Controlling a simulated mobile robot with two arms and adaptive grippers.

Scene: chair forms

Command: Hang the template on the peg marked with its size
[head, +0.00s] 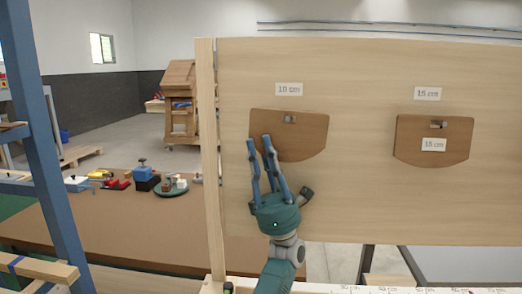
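A brown wooden template (305,140) with a rounded lower edge is on the upright board at the left peg (289,119), below the "10 cm" label (289,89). No size label shows on its visible part. A similar template (408,140), labelled "15 cm" (433,144), hangs at the right peg (438,125), below the board's "15 cm" label (428,93). My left gripper (259,142) is in front of the left template's lower left part, fingers pointing up. Its fingertips are apart with nothing seen between them. Whether they touch the template I cannot tell. My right gripper is not in view.
The pale board (360,200) fills the right half, with a post (208,160) at its left edge. A brown workbench (130,225) with several small blocks stands behind at left. A blue upright (45,140) is at far left. The board between the templates is clear.

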